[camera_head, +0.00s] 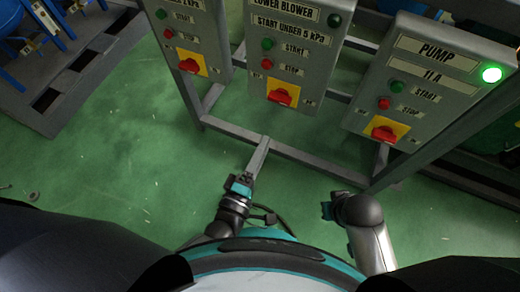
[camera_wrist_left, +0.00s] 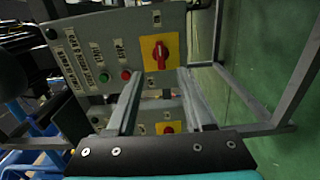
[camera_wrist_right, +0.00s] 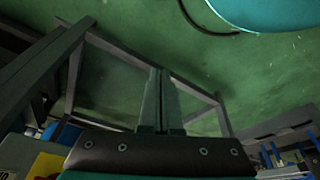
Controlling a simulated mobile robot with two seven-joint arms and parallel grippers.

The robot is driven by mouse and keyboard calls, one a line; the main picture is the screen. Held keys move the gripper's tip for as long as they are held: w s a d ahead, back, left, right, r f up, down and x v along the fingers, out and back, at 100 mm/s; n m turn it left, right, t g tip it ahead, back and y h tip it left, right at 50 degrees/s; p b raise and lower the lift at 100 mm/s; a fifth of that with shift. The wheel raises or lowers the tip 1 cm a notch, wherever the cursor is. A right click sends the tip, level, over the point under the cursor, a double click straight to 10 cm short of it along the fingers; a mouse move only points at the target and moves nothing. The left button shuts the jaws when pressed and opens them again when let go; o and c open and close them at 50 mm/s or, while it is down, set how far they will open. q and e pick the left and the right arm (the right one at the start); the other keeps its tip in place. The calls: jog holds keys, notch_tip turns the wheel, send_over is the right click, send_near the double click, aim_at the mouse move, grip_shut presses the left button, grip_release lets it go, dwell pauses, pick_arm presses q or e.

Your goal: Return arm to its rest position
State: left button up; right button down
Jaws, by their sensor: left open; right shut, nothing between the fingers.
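My left gripper (camera_head: 257,158) is in front of the lower-blower panel (camera_head: 325,62), low over the floor, in the head view. Its fingers are apart and empty in the left wrist view (camera_wrist_left: 158,98). A red rotary switch (camera_wrist_left: 160,54) on a yellow plate shows beyond them, on a grey panel, apart from the fingers. My right arm (camera_head: 362,220) is bent down at the lower right; its fingertips are hidden in the head view. In the right wrist view the right gripper (camera_wrist_right: 159,72) has its fingers together with nothing between them, above the green floor.
The pump panel (camera_head: 455,65) has a lit green lamp (camera_head: 491,74). Another panel (camera_head: 205,25) stands to its left. A metal frame (camera_head: 310,162) runs low beneath the panels.

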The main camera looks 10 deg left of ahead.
pick_arm(q)
jog(key=shift+s+a, duration=0.15)
jog(key=shift+s, duration=0.35)
pick_arm(e)
jog(key=shift+f, duration=0.25)
pick_arm(q)
jog(key=s+a+f+m+g+y+p, duration=0.1)
jog(key=s+a+f+m+g+p, duration=0.3)
jog(key=f, duration=0.4)
jog(key=s+a+f+m+g+y+p, duration=0.1)
jog(key=a+f+m+g+y+p, duration=0.1)
jog(key=a+f+m+g, duration=0.35)
jog(key=s+a+f+m+g+y+p, duration=0.1)
jog(key=s+a+f+m+g, duration=0.1)
jog(key=s, duration=0.6)
jog(key=s+a+f+m+g+y+p, duration=0.2)
jog(key=s+a+f+m, duration=0.3)
jog(key=a, duration=0.4)
jog(key=s+f+g, duration=0.1)
jog(key=s, duration=0.1)
jog(key=shift+s+p, duration=0.3)
jog(key=shift+s, duration=0.05)
pick_arm(e)
jog(key=s+d+f+h, duration=0.1)
jog(key=s+d+f, duration=0.6)
jog(key=s+f, duration=0.4)
jog(key=shift+s+d+g, duration=0.4)
jog(key=shift+s, duration=0.45)
pick_arm(q)
jog(key=shift+d, duration=0.1)
